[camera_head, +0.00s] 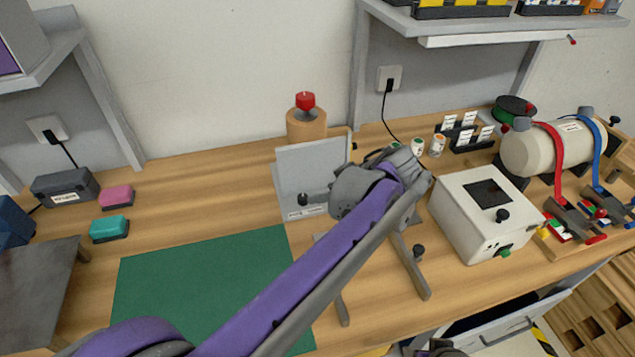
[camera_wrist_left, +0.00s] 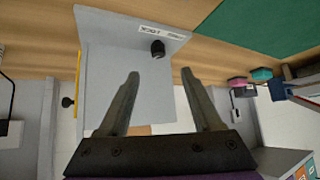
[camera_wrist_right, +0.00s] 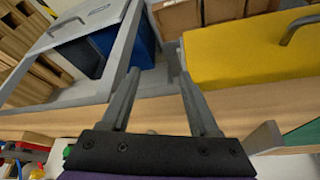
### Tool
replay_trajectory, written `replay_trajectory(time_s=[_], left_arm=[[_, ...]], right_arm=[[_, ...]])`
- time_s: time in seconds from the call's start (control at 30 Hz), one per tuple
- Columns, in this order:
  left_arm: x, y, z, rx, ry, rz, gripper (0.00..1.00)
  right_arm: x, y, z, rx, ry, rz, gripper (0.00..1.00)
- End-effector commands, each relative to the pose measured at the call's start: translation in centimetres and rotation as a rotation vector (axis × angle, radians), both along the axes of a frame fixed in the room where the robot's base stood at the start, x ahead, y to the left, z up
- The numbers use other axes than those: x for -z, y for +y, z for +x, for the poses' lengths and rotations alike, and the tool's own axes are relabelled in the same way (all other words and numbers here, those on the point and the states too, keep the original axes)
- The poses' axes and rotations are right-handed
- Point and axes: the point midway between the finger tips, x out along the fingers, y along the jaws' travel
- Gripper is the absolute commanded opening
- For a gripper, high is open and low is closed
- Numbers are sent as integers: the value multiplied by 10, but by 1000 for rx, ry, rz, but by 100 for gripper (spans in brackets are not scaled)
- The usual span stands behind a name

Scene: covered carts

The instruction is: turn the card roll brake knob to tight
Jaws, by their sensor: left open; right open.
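A pale grey panel (camera_head: 310,170) stands on the wooden table with a dark knob (camera_head: 303,199) low on its front. The left wrist view shows the panel (camera_wrist_left: 110,70) upside down, with the black knob (camera_wrist_left: 157,48) beside small printed labels I cannot read. Behind the panel stands a brown card roll (camera_head: 306,124) with a red knob (camera_head: 305,101) on top. I cannot tell for sure which knob is the brake. My left gripper (camera_wrist_left: 160,75) is open and empty, its fingers apart from the black knob. My right gripper (camera_wrist_right: 159,73) is open and empty, near the table's front edge.
A white box (camera_head: 465,235) with knobs and a cream drum (camera_head: 530,150) with red and blue straps stand right of my left arm. A green mat (camera_head: 200,275) lies left. A yellow drawer front (camera_wrist_right: 250,55) is near my right gripper.

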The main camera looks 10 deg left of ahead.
Motion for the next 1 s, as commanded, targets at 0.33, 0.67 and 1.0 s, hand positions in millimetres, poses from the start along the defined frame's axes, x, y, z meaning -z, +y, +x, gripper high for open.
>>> replay_trajectory(time_s=[0.33, 0.67, 1.0], left_arm=[[26, 16, 20, -24, -25, 2, 66], [66, 47, 44, -20, -24, 2, 66], [76, 55, 50, -18, -24, 2, 66]], right_arm=[[4, 0, -1, 0, 2, 0, 62], [8, 0, -2, 0, 3, 0, 62], [9, 0, -2, 0, 3, 0, 62]])
